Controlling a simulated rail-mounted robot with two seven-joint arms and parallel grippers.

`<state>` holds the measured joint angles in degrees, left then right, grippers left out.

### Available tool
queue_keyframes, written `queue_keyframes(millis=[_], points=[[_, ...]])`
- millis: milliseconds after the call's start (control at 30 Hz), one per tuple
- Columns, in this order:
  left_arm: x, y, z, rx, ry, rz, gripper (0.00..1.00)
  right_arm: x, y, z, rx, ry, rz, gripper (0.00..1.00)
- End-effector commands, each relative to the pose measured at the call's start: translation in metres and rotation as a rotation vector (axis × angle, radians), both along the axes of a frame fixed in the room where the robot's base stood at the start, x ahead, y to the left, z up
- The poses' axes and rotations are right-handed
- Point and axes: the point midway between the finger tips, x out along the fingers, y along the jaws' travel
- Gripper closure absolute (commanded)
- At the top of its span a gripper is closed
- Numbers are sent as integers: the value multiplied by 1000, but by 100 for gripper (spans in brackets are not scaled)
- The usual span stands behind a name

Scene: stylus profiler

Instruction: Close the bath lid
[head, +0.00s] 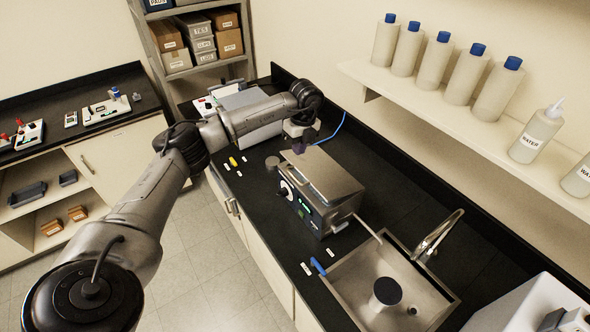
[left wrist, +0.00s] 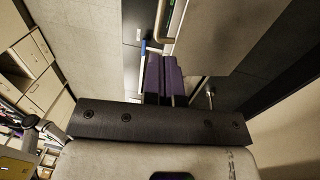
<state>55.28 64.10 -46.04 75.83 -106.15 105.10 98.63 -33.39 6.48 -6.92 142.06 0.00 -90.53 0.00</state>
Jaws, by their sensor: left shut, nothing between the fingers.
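The bath (head: 308,208) is a metal box with a dark control panel and a dial, standing on the black counter. Its grey metal lid (head: 330,175) lies over the top; I cannot tell whether it is fully flat or slightly raised. My left gripper (head: 301,146) has purple fingers and is shut and empty, at the far edge of the lid. Contact with the lid is not clear. In the left wrist view the shut purple fingers (left wrist: 165,82) point up, beside a large grey plate (left wrist: 222,32), likely the lid. My right gripper is not in view.
A sink (head: 345,282) with a tap (head: 437,237) lies in front right of the bath. A white instrument (head: 250,112) stands behind it. A shelf (head: 455,112) with several bottles runs along the wall. A blue pen-like item (head: 318,266) and small labels lie on the counter.

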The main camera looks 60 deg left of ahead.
Motion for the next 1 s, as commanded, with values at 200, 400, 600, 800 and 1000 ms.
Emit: queue_keyframes(millis=[200, 400, 600, 800, 1000], points=[[-6, 0, -40, -1, 3, -1, 100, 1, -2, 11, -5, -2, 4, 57], [-10, 0, -69, -1, 1, 0, 100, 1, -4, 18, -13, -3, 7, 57], [-12, -1, -88, -1, 0, -2, 100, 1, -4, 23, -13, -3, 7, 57], [-12, -1, -95, -1, -1, -2, 100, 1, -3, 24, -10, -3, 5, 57], [-12, -1, -95, -1, -2, -2, 100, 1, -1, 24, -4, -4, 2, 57]])
